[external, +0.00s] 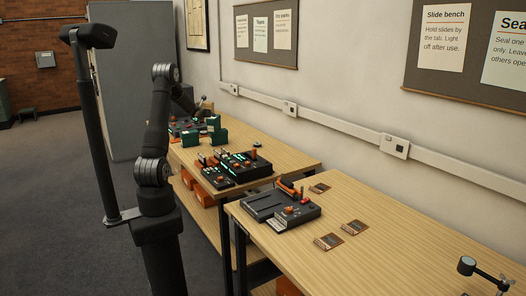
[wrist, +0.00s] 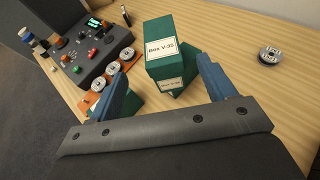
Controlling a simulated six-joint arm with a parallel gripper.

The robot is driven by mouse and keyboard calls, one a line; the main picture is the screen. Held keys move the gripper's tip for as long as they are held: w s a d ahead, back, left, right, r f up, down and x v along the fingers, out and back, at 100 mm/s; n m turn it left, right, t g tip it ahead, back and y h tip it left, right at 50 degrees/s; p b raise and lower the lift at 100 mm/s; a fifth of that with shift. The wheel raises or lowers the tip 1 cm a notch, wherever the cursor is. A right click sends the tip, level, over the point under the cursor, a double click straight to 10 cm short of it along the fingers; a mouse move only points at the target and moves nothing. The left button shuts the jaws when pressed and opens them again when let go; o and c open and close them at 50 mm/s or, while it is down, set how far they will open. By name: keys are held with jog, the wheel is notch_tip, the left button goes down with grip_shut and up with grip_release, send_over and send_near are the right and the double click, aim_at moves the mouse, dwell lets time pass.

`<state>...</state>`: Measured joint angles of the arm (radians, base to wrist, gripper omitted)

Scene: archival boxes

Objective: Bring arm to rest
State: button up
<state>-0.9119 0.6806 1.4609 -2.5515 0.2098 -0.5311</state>
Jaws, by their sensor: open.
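My gripper (wrist: 162,68) is open, with its two blue fingers apart and nothing held between them. A green box labelled Box V-35 (wrist: 172,35) shows beyond and between the fingers. A second green labelled box (wrist: 178,85) is directly below it in the picture, partly covered by it. More green shows by the left finger (wrist: 131,104), partly hidden. In the external view my arm (external: 157,120) reaches over the far table, where green boxes (external: 190,139) stand. The gripper itself is mostly hidden there.
A dark control console (wrist: 85,40) with knobs and an orange tray of metal reels (wrist: 113,67) lie left of the boxes. A loose reel (wrist: 270,54) lies right. The wall (external: 340,90) runs along the tables.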

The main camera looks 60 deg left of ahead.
jog(key=shift+s+d+r, duration=0.15)
jog(key=shift+s+d, duration=0.2)
jog(key=shift+w, duration=0.1)
dwell(0.4)
jog(key=x, duration=1.2)
jog(key=shift+f, duration=0.25)
jog(key=shift+r, duration=0.35)
jog(key=shift+f, duration=0.1)
